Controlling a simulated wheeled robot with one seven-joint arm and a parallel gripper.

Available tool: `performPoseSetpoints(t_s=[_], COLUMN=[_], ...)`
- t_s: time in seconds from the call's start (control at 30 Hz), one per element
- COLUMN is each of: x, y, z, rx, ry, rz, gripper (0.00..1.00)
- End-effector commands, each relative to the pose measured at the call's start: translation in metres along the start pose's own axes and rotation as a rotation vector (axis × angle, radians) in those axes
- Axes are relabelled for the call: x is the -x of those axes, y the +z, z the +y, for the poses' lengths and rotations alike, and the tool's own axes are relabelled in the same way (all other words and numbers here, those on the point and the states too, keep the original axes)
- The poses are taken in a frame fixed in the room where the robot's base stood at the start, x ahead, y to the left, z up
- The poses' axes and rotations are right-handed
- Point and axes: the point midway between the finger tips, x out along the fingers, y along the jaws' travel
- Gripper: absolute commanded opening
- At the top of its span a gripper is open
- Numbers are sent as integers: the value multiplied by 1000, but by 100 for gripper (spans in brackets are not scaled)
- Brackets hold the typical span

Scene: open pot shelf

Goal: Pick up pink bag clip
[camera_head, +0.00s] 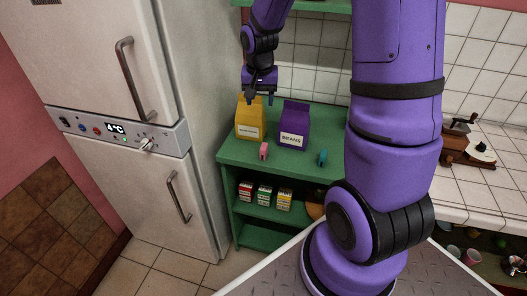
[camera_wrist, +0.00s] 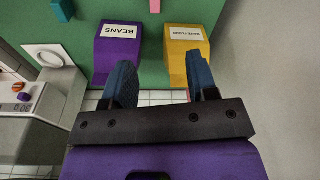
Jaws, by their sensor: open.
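The pink bag clip (camera_head: 263,150) stands on the green shelf top (camera_head: 235,150), in front of the gap between a yellow bag (camera_head: 250,122) and a purple bag (camera_head: 293,128). My gripper (camera_head: 260,98) is open and empty, above and at the back of the yellow bag in the head view. In the wrist view its two blue fingers (camera_wrist: 160,80) point toward the two bags, apart from the clip.
A teal clip (camera_head: 322,157) stands right of the purple bag. Several small boxes (camera_head: 264,196) sit on the shelf below. A white fridge (camera_head: 120,90) stands at left; a tiled counter (camera_head: 480,195) with a grinder (camera_head: 465,145) is at right. The shelf top's front strip is mostly clear.

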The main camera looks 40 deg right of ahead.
Motion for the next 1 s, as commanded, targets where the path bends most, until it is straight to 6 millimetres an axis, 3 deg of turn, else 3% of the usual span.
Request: performPoseSetpoints(t_s=[0.03, 0.1, 0.33, 0.8, 1.0], x=[-22, -46, -110, -170, -187], y=[-6, -13, -24, -21, -19], z=[2, 3, 10, 12, 12], rx=[-30, -70, -174, -211, -212], ry=[7, 12, 20, 22, 22], rz=[-24, -45, -100, -120, -118], gripper=[53, 53, 53, 53, 53])
